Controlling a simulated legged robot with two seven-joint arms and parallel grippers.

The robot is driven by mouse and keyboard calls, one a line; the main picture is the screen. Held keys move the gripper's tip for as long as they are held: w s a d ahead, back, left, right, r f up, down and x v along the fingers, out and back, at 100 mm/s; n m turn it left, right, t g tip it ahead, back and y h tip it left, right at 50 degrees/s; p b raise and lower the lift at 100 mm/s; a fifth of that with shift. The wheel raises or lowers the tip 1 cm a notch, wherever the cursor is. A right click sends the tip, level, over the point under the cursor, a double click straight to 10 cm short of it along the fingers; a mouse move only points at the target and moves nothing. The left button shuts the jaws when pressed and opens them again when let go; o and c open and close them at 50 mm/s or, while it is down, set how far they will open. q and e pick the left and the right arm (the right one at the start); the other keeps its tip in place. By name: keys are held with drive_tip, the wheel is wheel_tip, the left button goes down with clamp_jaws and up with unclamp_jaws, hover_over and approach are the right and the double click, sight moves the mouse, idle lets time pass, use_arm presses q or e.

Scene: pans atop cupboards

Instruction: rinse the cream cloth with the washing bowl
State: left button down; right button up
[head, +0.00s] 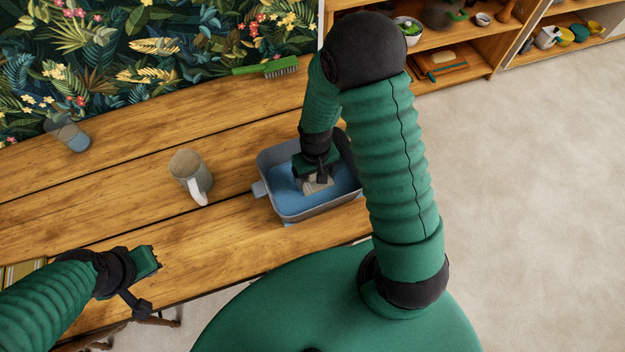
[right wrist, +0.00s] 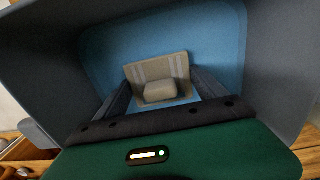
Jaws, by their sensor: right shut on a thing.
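The washing bowl (head: 311,212) is a grey rectangular basin with blue water, near the table's front edge. Its walls also surround the right wrist view (right wrist: 282,60). The cream cloth (head: 316,186) is inside the bowl, low over or in the water; I cannot tell how deep. In the right wrist view the cloth (right wrist: 157,72) looks folded, with paler stripes. My right gripper (head: 313,180) reaches down into the bowl and is shut on the cloth, one finger at each side. My left gripper (head: 156,264) is above the table's front left, empty-looking; its fingers are mostly hidden.
A grey mug (head: 186,165) stands left of the bowl. A glass (head: 70,136) with bluish liquid is at the far left. A green brush (head: 266,67) lies at the back edge. Shelves (head: 455,50) stand behind on the right. Table between left gripper and bowl is clear.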

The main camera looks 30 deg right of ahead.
drive_tip(key=shift+a, duration=1.15)
drive_tip(key=shift+d+p, duration=0.35)
drive_tip(key=shift+d, duration=0.95)
wheel_tip(320, 180, up, 12)
drive_tip(key=p, duration=1.1)
drive_tip(key=shift+r+p, duration=0.25)
drive_tip(key=shift+p, duration=0.05)
